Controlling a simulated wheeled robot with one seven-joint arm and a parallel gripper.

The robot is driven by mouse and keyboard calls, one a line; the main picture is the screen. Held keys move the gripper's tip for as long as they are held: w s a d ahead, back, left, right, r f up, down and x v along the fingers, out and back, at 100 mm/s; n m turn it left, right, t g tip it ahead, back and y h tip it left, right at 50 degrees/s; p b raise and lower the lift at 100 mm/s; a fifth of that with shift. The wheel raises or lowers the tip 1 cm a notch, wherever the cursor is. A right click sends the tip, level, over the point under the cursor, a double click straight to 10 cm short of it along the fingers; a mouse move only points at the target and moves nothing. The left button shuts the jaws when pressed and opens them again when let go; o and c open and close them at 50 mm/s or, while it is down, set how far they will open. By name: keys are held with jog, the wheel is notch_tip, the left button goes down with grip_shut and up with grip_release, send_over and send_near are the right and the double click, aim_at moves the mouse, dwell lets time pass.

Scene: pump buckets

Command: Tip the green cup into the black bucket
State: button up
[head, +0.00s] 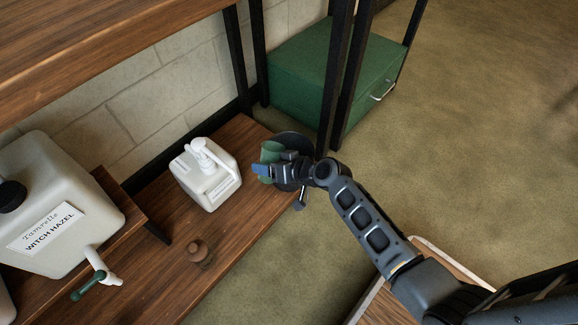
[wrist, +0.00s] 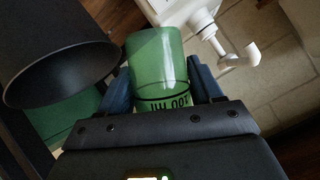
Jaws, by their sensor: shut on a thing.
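The green cup (head: 270,151) is held between the blue fingers of my gripper (head: 262,169). In the wrist view the cup (wrist: 158,58) sits between both fingers, with upside-down "100 ml" lettering near the palm. Its contents are not visible. The black bucket (head: 291,139) is at the right end of the low wooden shelf, partly hidden behind my gripper. In the wrist view the bucket (wrist: 58,76) is left of the cup, its round opening showing a dark inside.
A white pump bottle (head: 206,180) stands left of the cup on the wooden shelf (head: 238,238). A large witch hazel container (head: 50,205) with a tap is further left. A small brown knob-like object (head: 198,250) lies nearer. A green cabinet (head: 325,75) and dark posts stand behind.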

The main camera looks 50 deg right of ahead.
aim_at(272, 158)
notch_tip(272, 158, up, 4)
jog(key=p, duration=0.3)
jog(key=shift+r, duration=0.1)
dwell(0.3)
jog(key=shift+f, duration=0.2)
jog(key=shift+a+f+n+t+h+b, duration=0.1)
jog(key=shift+f+n+t+h+b, duration=0.15)
jog(key=shift+n+h+b, duration=0.55)
jog(key=shift+r+n+t+h+b, duration=0.15)
jog(key=shift+n+t+h+b, duration=0.35)
jog(key=shift+n+b, duration=0.15)
jog(key=shift+r+n, duration=0.25)
